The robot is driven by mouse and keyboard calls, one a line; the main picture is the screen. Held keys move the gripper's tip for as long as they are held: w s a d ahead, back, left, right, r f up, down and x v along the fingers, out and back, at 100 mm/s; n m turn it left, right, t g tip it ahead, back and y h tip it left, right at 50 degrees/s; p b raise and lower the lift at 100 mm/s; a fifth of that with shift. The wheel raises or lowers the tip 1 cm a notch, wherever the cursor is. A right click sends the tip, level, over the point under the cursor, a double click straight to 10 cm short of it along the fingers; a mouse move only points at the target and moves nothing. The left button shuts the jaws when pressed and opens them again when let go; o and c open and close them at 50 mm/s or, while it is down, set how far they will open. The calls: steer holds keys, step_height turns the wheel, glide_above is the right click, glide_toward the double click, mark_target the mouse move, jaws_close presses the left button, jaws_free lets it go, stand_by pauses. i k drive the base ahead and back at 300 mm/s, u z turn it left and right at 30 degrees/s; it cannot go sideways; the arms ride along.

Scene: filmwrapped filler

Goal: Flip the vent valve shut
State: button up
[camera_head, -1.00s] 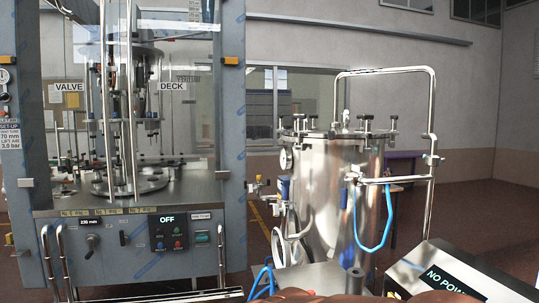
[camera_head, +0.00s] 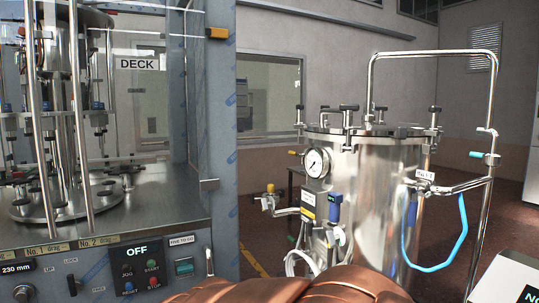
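A steel pressure vessel (camera_head: 375,190) with a clamped lid stands right of centre in the head view. Several valve fittings show on it. A blue lever (camera_head: 334,206) hangs at its front below a round gauge (camera_head: 316,162). A yellow-ended fitting (camera_head: 268,201) sticks out to the left. A small tag (camera_head: 425,176), too small to read, is on the right side fitting, with a blue part (camera_head: 412,212) below it. A teal handle (camera_head: 478,155) is on the tall pipe. I cannot tell which is the vent valve. My gripper is not visible.
The filling machine (camera_head: 120,225) fills the left side, its panel reading OFF. A blue hose (camera_head: 436,267) loops at the vessel's right. A white box corner (camera_head: 512,275) is at lower right. Copper-coloured parts of mine cover the bottom middle. Floor shows between machine and vessel.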

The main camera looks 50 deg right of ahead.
mark_target(295, 154)
steer(key=z, duration=2.05)
steer(key=k, duration=0.45)
steer(key=u, duration=0.65)
steer(key=i, duration=1.65)
steer(key=u, duration=0.5)
steer(key=i, duration=1.25)
steer(key=z, duration=0.05)
